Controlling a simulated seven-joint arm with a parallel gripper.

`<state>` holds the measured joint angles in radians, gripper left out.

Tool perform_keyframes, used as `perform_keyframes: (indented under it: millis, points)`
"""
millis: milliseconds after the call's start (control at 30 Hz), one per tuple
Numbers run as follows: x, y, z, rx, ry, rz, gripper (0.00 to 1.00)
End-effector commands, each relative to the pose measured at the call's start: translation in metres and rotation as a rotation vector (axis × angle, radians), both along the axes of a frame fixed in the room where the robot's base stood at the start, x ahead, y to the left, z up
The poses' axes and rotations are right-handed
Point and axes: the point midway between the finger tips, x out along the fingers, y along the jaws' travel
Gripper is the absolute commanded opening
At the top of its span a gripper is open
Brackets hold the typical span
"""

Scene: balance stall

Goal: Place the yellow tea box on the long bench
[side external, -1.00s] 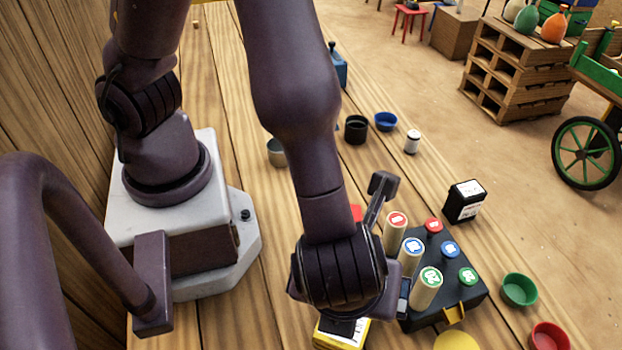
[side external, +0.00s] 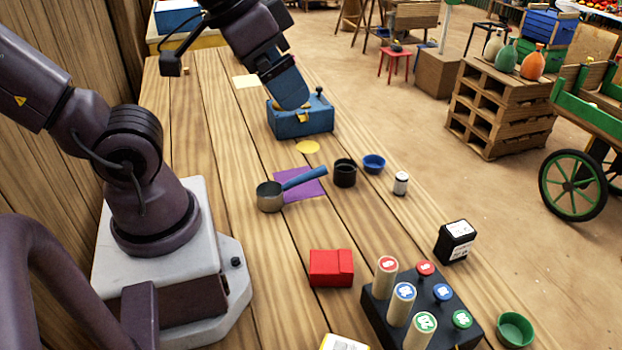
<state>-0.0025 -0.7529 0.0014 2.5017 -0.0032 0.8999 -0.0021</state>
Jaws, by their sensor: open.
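The yellow tea box (side external: 343,343) shows only as a pale top with yellow edges at the bottom of the picture. The rest of it is cut off, so I cannot tell how it stands. The long bench (side external: 225,140) is the wooden plank top running away from the camera. My gripper (side external: 300,106) is at the far part of the bench, in front of or over the blue toolbox (side external: 310,122). It is open and well apart from the tea box. Its fingers are hard to make out against the toolbox.
A saucepan (side external: 269,197) overlaps a purple mat (side external: 310,190). Near it are a black cup (side external: 345,173) and a blue bowl (side external: 374,164). A red box (side external: 331,268), a black peg block (side external: 375,310) and a black box (side external: 455,242) are nearer.

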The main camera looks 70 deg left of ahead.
Motion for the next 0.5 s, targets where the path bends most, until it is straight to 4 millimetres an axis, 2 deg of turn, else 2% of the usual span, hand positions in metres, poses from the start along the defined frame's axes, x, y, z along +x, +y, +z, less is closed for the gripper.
perform_keyframes:
  millis: [367, 500]
  points:
    - [0.000, -0.003, 0.000, 0.004, 0.002, -0.017, 1.00]
    - [0.004, -0.024, -0.016, 0.007, 0.083, -0.126, 1.00]
